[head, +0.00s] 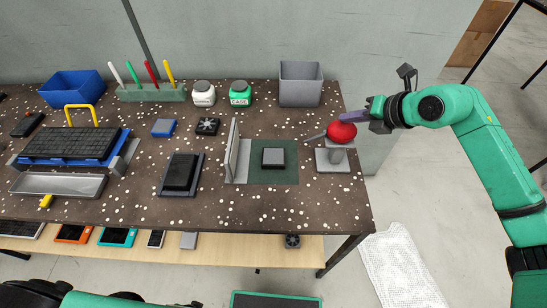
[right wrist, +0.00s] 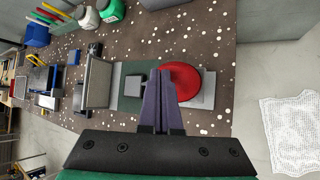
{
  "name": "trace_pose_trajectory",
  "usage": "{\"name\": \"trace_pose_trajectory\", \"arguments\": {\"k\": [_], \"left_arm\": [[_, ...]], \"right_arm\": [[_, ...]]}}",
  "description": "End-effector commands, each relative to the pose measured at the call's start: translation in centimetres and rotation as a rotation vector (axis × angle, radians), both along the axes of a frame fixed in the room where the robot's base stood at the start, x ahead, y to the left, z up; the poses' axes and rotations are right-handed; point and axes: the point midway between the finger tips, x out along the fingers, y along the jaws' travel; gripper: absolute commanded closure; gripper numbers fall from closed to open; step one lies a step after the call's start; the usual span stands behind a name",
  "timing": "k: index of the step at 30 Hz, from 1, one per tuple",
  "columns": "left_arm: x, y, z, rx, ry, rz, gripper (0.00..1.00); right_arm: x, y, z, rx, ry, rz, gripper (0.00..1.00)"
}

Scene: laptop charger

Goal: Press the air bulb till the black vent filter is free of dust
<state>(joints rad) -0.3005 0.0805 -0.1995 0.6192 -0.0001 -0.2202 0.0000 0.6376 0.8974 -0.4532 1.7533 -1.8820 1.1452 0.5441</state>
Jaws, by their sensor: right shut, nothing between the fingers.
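The red air bulb (head: 341,132) rests on a grey stand (head: 333,160) at the right end of the table, its thin grey nozzle (head: 315,138) pointing left. The bulb also shows in the right wrist view (right wrist: 182,80). A dark square block with a grey top (head: 273,157), apparently the vent filter, lies on a green mat (head: 260,176) left of the stand. I cannot make out dust grains on it. My right gripper (head: 349,117) is shut and empty, its purple fingers at the bulb's upper edge; contact is unclear. My left gripper is not in view.
A grey upright panel (head: 232,150) stands at the mat's left edge. A grey bin (head: 301,84), a green jar (head: 240,93) and a white jar (head: 204,93) stand behind. A black device (head: 180,171) lies further left. The floor right of the table is mostly free.

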Motion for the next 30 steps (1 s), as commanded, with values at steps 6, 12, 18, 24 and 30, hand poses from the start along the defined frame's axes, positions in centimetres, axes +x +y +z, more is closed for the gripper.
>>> {"name": "trace_pose_trajectory", "arguments": {"k": [6, 12, 18, 24, 30], "left_arm": [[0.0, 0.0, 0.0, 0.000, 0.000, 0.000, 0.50], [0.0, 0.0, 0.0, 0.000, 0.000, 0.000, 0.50], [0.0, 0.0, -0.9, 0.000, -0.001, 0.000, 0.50], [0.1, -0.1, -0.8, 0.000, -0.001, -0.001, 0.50], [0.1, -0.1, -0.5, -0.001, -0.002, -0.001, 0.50]], "right_arm": [[0.0, 0.0, 0.0, 0.000, 0.000, 0.000, 1.00], [0.0, 0.0, -0.1, 0.000, 0.000, 0.000, 1.00], [0.0, 0.0, -1.0, -0.001, 0.001, 0.000, 1.00], [0.0, 0.0, -0.9, 0.000, 0.001, 0.001, 1.00], [0.0, 0.0, -0.5, -0.001, 0.001, 0.000, 1.00]]}}
